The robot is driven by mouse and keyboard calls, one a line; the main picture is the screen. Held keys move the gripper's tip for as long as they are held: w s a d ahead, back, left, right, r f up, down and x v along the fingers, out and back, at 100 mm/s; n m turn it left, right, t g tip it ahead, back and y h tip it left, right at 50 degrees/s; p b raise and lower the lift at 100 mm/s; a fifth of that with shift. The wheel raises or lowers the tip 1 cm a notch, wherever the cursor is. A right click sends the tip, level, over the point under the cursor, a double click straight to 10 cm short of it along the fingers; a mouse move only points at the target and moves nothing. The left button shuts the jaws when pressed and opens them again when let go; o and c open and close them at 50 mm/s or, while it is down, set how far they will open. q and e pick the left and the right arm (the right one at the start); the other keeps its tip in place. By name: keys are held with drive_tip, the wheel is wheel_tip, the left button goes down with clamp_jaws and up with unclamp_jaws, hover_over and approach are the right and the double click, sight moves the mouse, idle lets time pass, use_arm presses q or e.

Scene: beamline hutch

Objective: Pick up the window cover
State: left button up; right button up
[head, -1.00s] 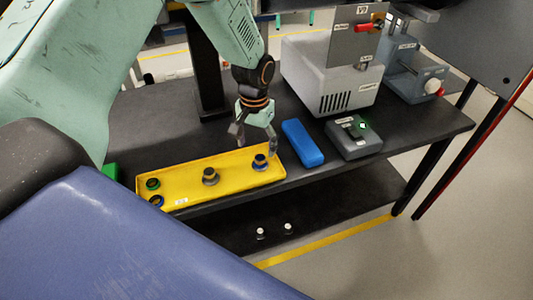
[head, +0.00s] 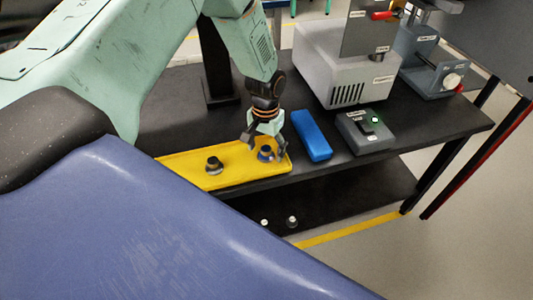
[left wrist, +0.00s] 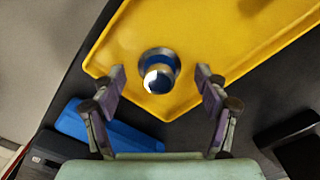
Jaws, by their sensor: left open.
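A round dark piece with a blue band (head: 265,154) stands at the right end of the yellow tray (head: 190,166); I take it to be the window cover, though no label on it is readable. In the left wrist view this piece (left wrist: 159,71) shows a grey rim and a shiny blue top. My left gripper (head: 267,144) is open over it, and in the left wrist view its fingers (left wrist: 160,78) stand apart to either side, with the piece slightly ahead between them. Contact cannot be told. My right gripper is out of view.
A dark round piece (head: 214,165) stands left in the tray. A blue block (head: 312,136) lies just right of the tray, beside a grey control box (head: 364,132). A pale instrument (head: 335,70) stands behind. My blue body covers the tray's left end.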

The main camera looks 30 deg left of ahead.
use_arm(q)
drive_tip(key=shift+f, duration=0.2)
drive_tip(key=shift+r, duration=0.1)
drive_tip(key=shift+c, duration=0.5)
drive_tip(key=c, duration=0.6)
drive_tip(key=shift+s, duration=0.1)
clamp_jaws()
